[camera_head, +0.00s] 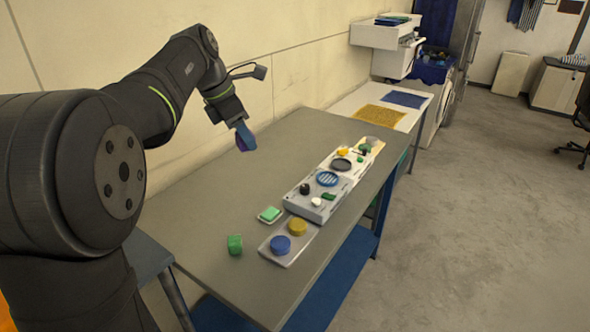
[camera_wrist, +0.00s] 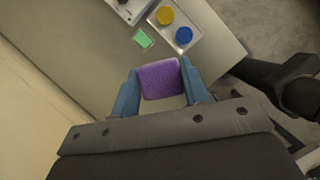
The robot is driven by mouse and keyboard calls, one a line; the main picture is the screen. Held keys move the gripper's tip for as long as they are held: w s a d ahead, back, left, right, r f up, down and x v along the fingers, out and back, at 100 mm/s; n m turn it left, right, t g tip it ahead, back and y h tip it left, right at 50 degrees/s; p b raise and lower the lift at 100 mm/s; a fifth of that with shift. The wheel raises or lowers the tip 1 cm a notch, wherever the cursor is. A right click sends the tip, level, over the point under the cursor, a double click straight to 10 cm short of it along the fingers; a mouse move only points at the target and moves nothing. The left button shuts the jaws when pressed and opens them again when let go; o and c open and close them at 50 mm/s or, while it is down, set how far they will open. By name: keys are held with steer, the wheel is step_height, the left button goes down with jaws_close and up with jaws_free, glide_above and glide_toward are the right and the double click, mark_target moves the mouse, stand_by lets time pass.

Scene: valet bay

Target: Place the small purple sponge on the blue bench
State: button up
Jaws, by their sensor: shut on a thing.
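The small purple sponge (camera_wrist: 160,80) is held between the two blue fingers of my gripper (camera_wrist: 158,82) in the wrist view. In the head view, my gripper (camera_head: 245,137) hangs in the air above the far left part of the bench, with a sliver of the purple sponge (camera_head: 239,144) showing beside the finger. The bench (camera_head: 215,202) has a grey top, with blue legs and a blue lower shelf (camera_head: 335,282). The sponge looks clear of the bench top.
A grey tray (camera_head: 308,238) with yellow and blue round pieces lies near the front edge. A long white tray (camera_head: 300,203) holds several small items. The bench's left side is bare.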

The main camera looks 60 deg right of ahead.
steer(key=s+d+m+g, duration=0.1)
steer(key=s+d+m, duration=0.2)
steer(key=s, duration=0.7)
glide_above(259, 231)
steer(key=a, duration=0.1)
steer(key=shift+y, duration=0.3)
steer(key=f, duration=2.6)
steer(key=shift+w+f, duration=0.3)
steer(key=shift+w, duration=0.05)
steer(key=shift+w+f, duration=0.1)
steer(key=shift+f, duration=1.95)
steer(key=shift+f, duration=0.2)
steer(key=o, duration=0.7)
steer(key=shift+c, duration=0.2)
